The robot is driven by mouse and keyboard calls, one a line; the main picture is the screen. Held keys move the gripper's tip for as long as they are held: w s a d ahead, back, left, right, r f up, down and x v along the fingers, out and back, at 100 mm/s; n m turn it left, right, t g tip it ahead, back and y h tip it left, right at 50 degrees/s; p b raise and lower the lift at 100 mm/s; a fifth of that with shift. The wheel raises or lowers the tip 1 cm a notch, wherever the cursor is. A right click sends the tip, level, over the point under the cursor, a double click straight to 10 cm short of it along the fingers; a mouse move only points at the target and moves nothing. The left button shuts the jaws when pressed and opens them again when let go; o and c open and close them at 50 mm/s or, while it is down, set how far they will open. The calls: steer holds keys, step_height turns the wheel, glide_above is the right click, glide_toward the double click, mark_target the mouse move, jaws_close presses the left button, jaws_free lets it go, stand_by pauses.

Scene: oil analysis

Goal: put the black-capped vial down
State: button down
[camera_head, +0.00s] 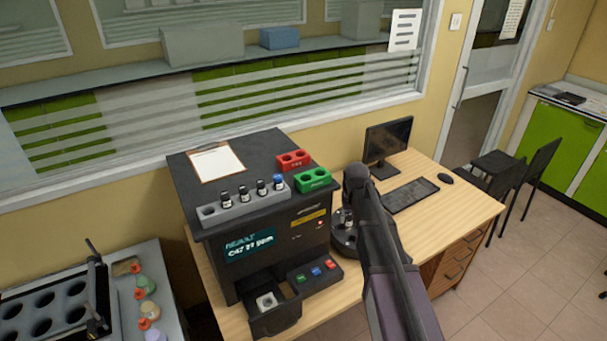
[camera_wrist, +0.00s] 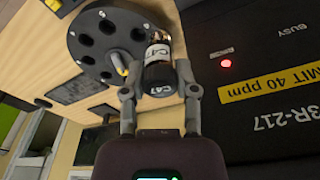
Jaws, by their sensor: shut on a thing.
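My gripper (camera_wrist: 160,92) is shut on the black-capped vial (camera_wrist: 159,72) in the wrist view, one finger on each side. The carousel also shows in the head view (camera_head: 343,243), beside the analyser, partly behind my arm. My arm hides most of my gripper there.
The black analyser (camera_head: 285,233) stands left of the carousel with its front drawer (camera_head: 277,318) out. On top are a grey vial rack (camera_head: 240,208), a red rack (camera_head: 292,160), a green rack (camera_head: 313,180) and a clipboard (camera_head: 215,163). A monitor (camera_head: 388,140) and keyboard (camera_head: 410,194) are right.

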steer(key=s+a+r+n+p, duration=0.1)
steer(key=s+a+r+p, duration=0.4)
steer(key=r+p, duration=0.4)
steer(key=s+a+r+n+p, duration=0.1)
steer(key=s+a+r+p, duration=0.5)
steer(key=r+p, duration=0.4)
steer(key=shift+s+a+r+n, duration=0.2)
steer(key=shift+a+r+n, duration=0.1)
steer(key=shift+a+r, duration=0.25)
steer(key=shift+w+d, duration=0.1)
steer(key=b, duration=0.2)
glide_above(313, 180)
steer(key=a, duration=0.2)
steer(key=shift+s+a+f, duration=0.1)
steer(key=shift+s+f, duration=0.1)
steer(key=shift+f, duration=0.45)
steer(key=shift+w+a, duration=0.1)
steer(key=shift+w, duration=0.45)
step_height(313, 180, down, 4)
steer(key=b, duration=0.3)
steer(key=shift+w+r, duration=0.1)
steer(key=shift+r, duration=0.05)
steer(key=shift+c, duration=1.9)
jaws_free()
